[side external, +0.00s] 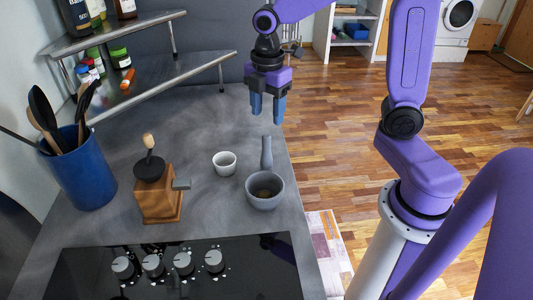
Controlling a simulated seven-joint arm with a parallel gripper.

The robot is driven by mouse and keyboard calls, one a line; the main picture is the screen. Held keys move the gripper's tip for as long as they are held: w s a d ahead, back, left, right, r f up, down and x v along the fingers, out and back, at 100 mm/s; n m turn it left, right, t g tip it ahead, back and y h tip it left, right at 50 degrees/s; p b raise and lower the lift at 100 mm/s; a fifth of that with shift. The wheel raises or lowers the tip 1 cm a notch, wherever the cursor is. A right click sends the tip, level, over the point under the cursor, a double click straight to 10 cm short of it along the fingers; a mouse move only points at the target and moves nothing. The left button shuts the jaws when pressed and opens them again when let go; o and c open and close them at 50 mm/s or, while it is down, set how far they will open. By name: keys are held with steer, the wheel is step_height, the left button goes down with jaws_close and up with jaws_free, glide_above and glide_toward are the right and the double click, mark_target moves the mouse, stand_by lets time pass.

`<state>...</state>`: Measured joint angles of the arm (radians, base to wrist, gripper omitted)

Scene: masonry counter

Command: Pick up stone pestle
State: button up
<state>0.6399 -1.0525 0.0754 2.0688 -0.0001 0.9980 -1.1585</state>
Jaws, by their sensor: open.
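A grey stone pestle (266,152) shows behind the grey mortar (265,202) on the counter, near the counter's right edge. Its lower end meets the mortar's far rim in the picture; I cannot tell whether it leans in the bowl or stands behind it. The mortar has something brownish in its bottom. My gripper (267,115) is open and empty, pointing down, with blue fingers. It appears above and beyond the pestle, apart from it.
A small white cup (224,163) stands left of the pestle. A wooden coffee grinder (158,198) and a blue utensil crock (81,170) are further left. A metal shelf (160,80) holds jars at the back left. A black cooktop (180,270) lies in front.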

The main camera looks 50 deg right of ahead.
mark_target(266, 150)
step_height(266, 150, down, 11)
steer(key=shift+w+f, duration=0.1)
jaws_close()
stand_by(0.6)
